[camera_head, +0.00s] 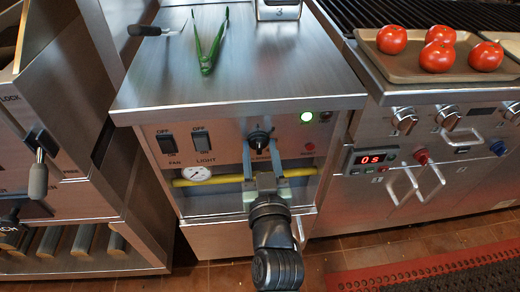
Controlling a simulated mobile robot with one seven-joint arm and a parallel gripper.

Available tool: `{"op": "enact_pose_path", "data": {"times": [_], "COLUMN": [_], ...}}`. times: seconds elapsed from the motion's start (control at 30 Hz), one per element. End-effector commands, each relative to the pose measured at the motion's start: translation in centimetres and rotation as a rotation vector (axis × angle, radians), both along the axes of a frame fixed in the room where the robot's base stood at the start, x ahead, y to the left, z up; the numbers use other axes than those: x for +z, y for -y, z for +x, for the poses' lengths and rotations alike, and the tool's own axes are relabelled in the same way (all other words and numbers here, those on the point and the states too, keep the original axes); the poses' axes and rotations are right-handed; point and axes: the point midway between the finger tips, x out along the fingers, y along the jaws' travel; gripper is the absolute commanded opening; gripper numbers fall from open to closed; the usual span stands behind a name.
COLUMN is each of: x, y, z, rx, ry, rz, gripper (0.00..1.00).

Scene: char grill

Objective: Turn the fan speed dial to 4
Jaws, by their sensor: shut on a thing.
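The dial (260,137) is a small black knob on the front panel of the steel cabinet (225,150). A label beneath it is partly hidden by my gripper, and its setting is too small to read. My gripper (259,149) reaches up to the panel from below, with one finger at each side of the dial. Its fingers are closed on the dial.
FAN (168,144) and LIGHT (202,140) switches sit left of the dial, above a yellow pipe (222,180) and a gauge (196,173). Green tongs (213,48) lie on top; a tomato tray (400,66) stands right.

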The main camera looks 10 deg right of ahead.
Motion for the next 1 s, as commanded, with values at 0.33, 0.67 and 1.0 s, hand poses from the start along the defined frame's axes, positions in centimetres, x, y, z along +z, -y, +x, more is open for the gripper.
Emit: {"op": "enact_pose_path", "data": {"times": [0.33,0.67,1.0], "x": [0.04,0.11,0.01], "y": [0.04,0.14,0.25], "z": [-0.02,-0.03,-0.04], "rx": [0.0,-0.001,-0.001], "ry": [-0.001,-0.002,-0.002], "rz": [0.055,0.289,0.615], "gripper": [0.0,0.0,0.0]}}
